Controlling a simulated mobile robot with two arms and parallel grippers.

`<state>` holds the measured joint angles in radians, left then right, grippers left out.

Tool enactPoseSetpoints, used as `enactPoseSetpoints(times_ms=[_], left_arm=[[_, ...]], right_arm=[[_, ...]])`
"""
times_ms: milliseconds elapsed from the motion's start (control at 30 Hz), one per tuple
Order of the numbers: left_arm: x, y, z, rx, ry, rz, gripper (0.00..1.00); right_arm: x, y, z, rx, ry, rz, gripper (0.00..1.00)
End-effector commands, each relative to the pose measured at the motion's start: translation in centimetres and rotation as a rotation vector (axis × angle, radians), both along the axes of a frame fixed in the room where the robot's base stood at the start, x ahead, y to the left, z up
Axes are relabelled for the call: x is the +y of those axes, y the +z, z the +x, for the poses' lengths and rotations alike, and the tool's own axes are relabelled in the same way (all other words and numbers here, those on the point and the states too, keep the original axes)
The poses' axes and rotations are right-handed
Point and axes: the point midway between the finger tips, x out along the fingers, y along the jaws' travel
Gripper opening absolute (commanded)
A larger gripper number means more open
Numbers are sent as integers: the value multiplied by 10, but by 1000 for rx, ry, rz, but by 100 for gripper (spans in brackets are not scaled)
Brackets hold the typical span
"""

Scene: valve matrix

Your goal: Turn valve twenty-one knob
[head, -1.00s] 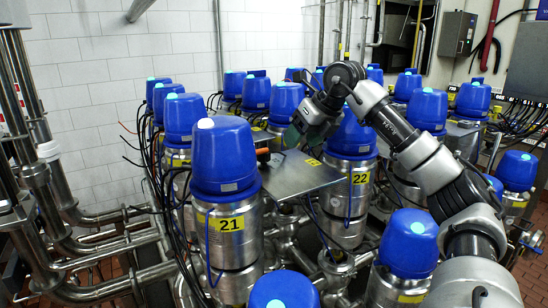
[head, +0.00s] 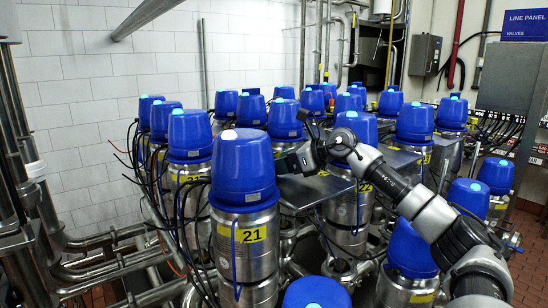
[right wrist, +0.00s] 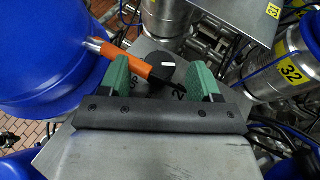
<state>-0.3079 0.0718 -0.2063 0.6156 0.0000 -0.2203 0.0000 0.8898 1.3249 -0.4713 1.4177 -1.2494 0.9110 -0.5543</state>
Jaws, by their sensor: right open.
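Valve twenty-one stands left of centre in the head view, with a blue domed cap (head: 243,165), a steel body and a yellow "21" label (head: 242,235). My right gripper (head: 284,162) is just right of its cap, over a metal plate (head: 318,192); the cap hides part of the fingers. In the right wrist view, the green fingers (right wrist: 160,78) are open. A black round knob (right wrist: 163,67) with an orange, metal-tipped handle (right wrist: 126,58) shows between and just beyond the fingertips. The handle points left toward a large blue cap. I cannot tell whether the fingers touch the knob.
Valve 22 (head: 360,205) stands right of the plate. Many blue-capped valves (head: 415,122) crowd behind and to the right. Another blue cap (head: 316,293) rises at the front. Steel pipes (head: 120,262) run at the lower left.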

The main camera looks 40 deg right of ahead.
Motion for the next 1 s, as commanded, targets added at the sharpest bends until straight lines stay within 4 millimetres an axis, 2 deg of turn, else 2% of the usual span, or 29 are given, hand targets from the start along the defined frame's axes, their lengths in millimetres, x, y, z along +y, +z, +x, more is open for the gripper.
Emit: enactPoseSetpoints(times_ms=[33, 200, 533, 867, 1000], left_arm=[[4, 7, 3, -4, 0, 5, 0], [11, 13, 12, -17, 3, 13, 0], [10, 13, 13, -19, 4, 13, 0], [6, 13, 10, -15, 5, 7, 0], [5, 14, 9, -14, 4, 6, 0]], right_arm=[[3, 1, 7, 0, 1, 2, 63], [9, -8, 20, 0, 0, 1, 63], [10, -11, 23, 0, -1, -2, 63], [10, -11, 23, 1, -1, -1, 14], [10, -11, 22, 2, -6, -1, 14]])
